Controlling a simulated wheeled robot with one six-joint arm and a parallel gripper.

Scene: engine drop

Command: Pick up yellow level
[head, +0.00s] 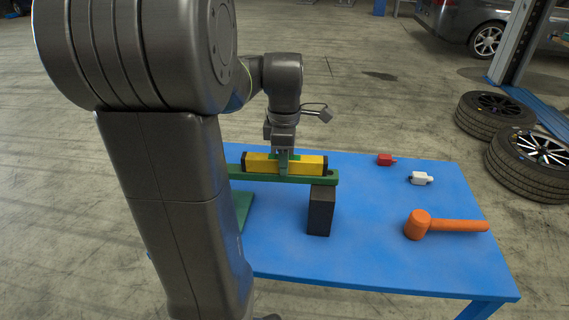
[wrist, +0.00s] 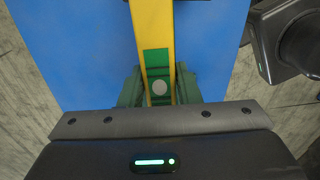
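The yellow level (head: 258,162) is a long bar with dark ends and a green patch around its middle. In the head view it lies along the green beam (head: 325,178); whether it touches the beam is unclear. My gripper (head: 283,168) points down at the level's middle. In the wrist view its fingers (wrist: 160,85) stand on both sides of the level, close against it. Whether they press on it is unclear.
A black block (head: 320,211) stands under the beam's right end. On the blue table (head: 365,225) lie an orange mallet (head: 450,225), a white item (head: 420,178) and a red item (head: 385,160). The table's front middle is clear.

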